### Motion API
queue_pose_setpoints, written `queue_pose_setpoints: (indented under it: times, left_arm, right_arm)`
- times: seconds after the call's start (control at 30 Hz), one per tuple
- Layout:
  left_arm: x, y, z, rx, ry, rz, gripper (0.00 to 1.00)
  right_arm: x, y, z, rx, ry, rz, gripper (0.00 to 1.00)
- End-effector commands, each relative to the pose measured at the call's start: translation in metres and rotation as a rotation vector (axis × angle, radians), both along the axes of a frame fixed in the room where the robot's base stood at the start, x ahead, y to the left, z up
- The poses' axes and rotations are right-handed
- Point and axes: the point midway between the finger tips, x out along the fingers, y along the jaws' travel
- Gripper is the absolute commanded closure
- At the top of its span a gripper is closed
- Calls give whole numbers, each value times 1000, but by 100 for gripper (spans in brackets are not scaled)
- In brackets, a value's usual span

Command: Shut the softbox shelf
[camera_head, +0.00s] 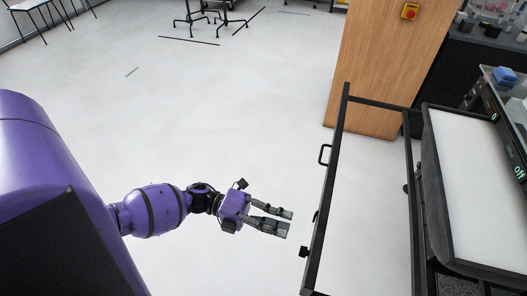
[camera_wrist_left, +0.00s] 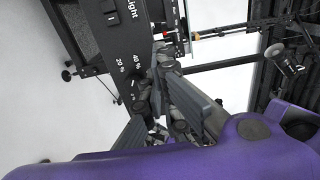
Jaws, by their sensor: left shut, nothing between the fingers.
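The softbox shelf (camera_head: 326,178) shows in the head view as a black open frame reaching left from the softbox unit, with floor visible through it. A black handle (camera_head: 324,154) sits on its outer left bar. The softbox (camera_head: 480,190) is a white panel with a dark padded border at the right. My left gripper (camera_head: 289,224) is shut and empty, a little left of the shelf's outer bar and nearer than the handle. In the left wrist view, the fingers (camera_wrist_left: 168,100) show in front of a black panel (camera_wrist_left: 115,40) marked "Light" and percentages. My right gripper is out of view.
A wooden cabinet (camera_head: 385,70) with a red and yellow button stands behind the shelf. A cluttered dark bench (camera_head: 480,50) is at the back right. Black stands (camera_head: 205,15) are far back. The pale floor (camera_head: 190,110) left of the shelf is clear.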

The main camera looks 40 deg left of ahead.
Motion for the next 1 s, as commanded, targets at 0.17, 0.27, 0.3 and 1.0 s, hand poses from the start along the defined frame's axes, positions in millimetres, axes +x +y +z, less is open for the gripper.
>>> queue_pose_setpoints:
  times: [0.17, 0.27, 0.3, 1.0]
  left_arm:
    - [11, -34, 2, -4, -1, 0, 100]
    - [15, -46, 2, -2, 0, 0, 100]
    - [16, -50, 1, -2, 0, 0, 100]
    - [22, -69, 0, -3, 1, 0, 100]
  right_arm:
    - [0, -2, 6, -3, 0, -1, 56]
    - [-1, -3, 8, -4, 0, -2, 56]
    - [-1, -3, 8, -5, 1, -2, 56]
    - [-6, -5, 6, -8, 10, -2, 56]
